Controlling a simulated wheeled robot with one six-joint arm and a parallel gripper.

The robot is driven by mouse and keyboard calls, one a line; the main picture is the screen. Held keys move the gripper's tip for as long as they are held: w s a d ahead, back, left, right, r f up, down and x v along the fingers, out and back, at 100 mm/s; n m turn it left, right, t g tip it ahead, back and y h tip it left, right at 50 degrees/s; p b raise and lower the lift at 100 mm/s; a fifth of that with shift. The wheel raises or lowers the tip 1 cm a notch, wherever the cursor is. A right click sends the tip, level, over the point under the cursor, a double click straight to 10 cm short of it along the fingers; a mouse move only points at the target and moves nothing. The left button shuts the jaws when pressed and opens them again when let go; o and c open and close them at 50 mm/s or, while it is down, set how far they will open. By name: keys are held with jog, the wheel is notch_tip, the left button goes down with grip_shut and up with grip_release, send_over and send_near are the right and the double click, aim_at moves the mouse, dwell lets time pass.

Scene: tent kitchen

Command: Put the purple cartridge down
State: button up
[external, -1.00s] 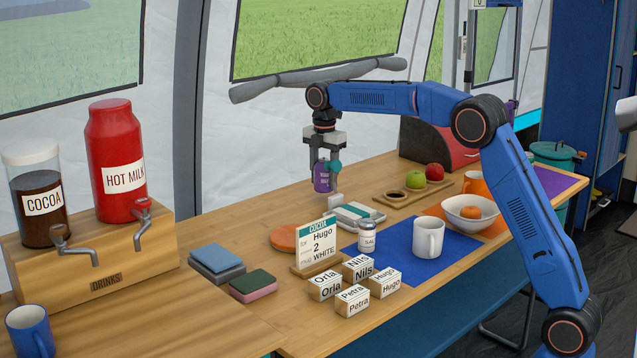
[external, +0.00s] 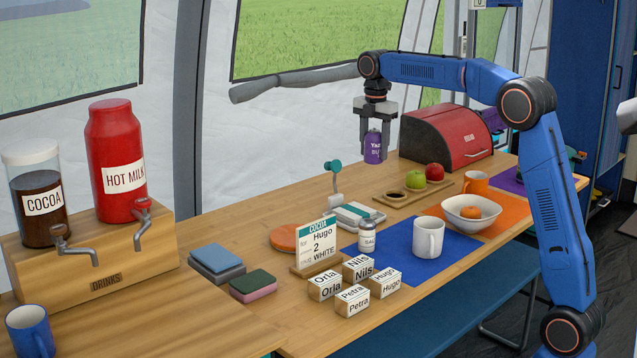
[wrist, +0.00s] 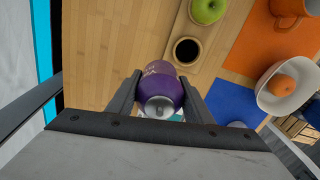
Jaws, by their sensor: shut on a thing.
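The purple cartridge (external: 373,147) hangs upright between the fingers of my gripper (external: 374,127), above the wooden counter. In the wrist view the cartridge (wrist: 160,92) sits between both fingers of my gripper (wrist: 160,98), and its silver end faces the camera. My gripper is shut on it. Print on the cartridge is partly covered by the fingers. A wooden board (external: 383,198) with a dark round hole (external: 396,195) lies below and to the right of the cartridge. The board also shows in the wrist view (wrist: 199,31).
A green apple (external: 415,179) and a red apple (external: 435,172) sit on the board. A red bread box (external: 440,140) stands behind. A teal-knobbed lever device (external: 333,168) is left of the cartridge. A white mug (external: 428,237), salt jar (external: 366,236) and bowl (external: 470,219) stand in front.

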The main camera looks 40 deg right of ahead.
jog(key=s+d, duration=0.4)
jog(key=s, duration=0.2)
jog(key=shift+w+d+f, duration=0.1)
jog(key=shift+f, duration=2.4)
jog(key=shift+w+d+f, duration=0.1)
jog(key=shift+f, duration=2.35)
jog(key=shift+f, duration=0.6)
jog(key=o, duration=1.2)
notch_tip(320, 180, up, 13)
jog(key=shift+s+r, duration=0.1)
jog(key=shift+r, duration=0.05)
